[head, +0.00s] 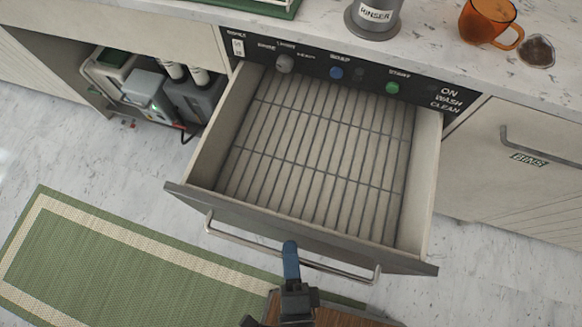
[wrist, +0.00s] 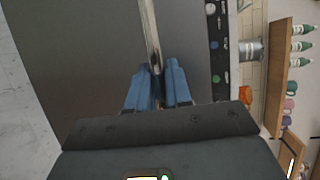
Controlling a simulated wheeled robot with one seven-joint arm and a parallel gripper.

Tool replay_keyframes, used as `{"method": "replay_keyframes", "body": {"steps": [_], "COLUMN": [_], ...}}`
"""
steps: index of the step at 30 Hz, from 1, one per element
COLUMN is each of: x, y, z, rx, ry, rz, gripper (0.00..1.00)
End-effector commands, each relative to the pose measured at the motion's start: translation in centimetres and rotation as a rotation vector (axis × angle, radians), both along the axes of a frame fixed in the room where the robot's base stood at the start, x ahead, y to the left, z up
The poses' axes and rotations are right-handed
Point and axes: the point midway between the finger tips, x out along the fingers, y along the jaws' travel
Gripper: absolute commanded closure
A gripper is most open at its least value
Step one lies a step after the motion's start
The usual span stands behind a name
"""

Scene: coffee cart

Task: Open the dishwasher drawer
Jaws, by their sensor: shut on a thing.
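The dishwasher drawer (head: 425,165) is pulled well out from under the counter. Its inside is empty, with a wire rack (head: 310,150) on the bottom. A long metal bar handle (head: 330,268) runs along its dark front, and the handle also shows in the wrist view (wrist: 151,35). My gripper (head: 290,250) is at the middle of the handle. In the wrist view its blue fingers (wrist: 158,75) are closed around the bar.
A black control panel (head: 345,75) with knobs and buttons is above the drawer. An open bay with machinery (head: 150,95) is left. A green mat (head: 120,265) lies on the floor. A closed cabinet with a handle (head: 540,148) is right.

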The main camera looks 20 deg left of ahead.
Motion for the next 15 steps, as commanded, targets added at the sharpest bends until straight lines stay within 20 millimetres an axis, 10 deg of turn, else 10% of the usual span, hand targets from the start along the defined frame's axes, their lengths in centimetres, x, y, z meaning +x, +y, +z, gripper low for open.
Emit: {"method": "replay_keyframes", "body": {"steps": [8,15], "x": [-0.02,-0.01], "y": [0.02,0.01], "z": [-0.08,-0.04], "rx": [0.000,0.000], "ry": [0.002,0.001], "rz": [0.001,0.001], "gripper": [0.63,0.60]}}
